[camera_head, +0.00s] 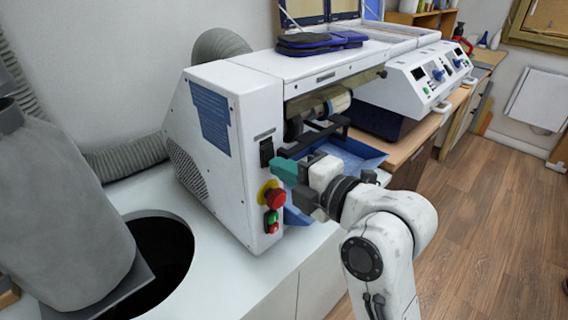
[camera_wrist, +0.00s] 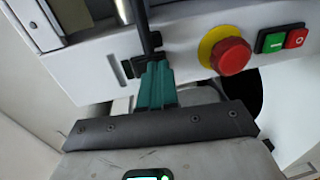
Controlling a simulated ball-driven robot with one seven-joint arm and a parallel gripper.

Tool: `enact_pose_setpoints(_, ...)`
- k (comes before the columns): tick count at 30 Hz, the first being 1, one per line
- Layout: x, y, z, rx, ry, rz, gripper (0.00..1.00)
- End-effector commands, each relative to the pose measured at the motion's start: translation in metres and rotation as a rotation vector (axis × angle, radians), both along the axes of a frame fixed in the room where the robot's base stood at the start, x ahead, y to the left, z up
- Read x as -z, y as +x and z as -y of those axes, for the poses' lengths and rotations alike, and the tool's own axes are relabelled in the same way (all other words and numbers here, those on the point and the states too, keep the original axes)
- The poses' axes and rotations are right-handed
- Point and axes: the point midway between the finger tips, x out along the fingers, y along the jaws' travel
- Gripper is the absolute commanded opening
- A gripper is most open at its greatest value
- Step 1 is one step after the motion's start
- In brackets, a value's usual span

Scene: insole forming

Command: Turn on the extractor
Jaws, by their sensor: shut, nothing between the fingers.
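The white machine (camera_head: 226,95) has a black switch (camera_head: 266,151) on its front edge panel. Below the switch are a red mushroom button on a yellow base (camera_head: 273,196), then a green button (camera_head: 271,217) and a small red button (camera_head: 273,228). My gripper (camera_head: 280,172), with teal fingers, is shut and empty just below and in front of the black switch. In the wrist view my fingertips (camera_wrist: 156,68) overlap a black part (camera_wrist: 136,66) of the panel, left of the red mushroom button (camera_wrist: 231,56); whether they touch it I cannot tell. The green button (camera_wrist: 271,41) is further right.
Grey hoses (camera_head: 125,157) run behind the machine. A grey bag (camera_head: 62,200) stands left beside a round hole in the white bench (camera_head: 225,275). A blue tray (camera_head: 350,155) and dark bars lie near my gripper. Wooden floor (camera_head: 480,210) is clear at right.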

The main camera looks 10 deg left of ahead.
Motion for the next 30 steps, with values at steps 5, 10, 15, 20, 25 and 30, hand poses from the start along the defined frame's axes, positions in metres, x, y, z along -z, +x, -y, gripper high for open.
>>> enact_pose_setpoints(5, 0.000, 0.001, -0.001, 0.001, 0.001, 0.001, 0.00)
enact_pose_setpoints(10, 0.000, 0.001, -0.001, 0.001, 0.001, 0.001, 0.00)
enact_pose_setpoints(15, 0.005, 0.002, -0.002, 0.001, 0.014, 0.013, 0.00)
enact_pose_setpoints(20, 0.011, 0.005, -0.006, 0.001, 0.050, 0.040, 0.00)
enact_pose_setpoints(25, 0.003, 0.005, -0.006, 0.001, 0.053, 0.041, 0.00)
enact_pose_setpoints(30, 0.004, 0.003, -0.002, 0.002, 0.053, 0.041, 0.00)
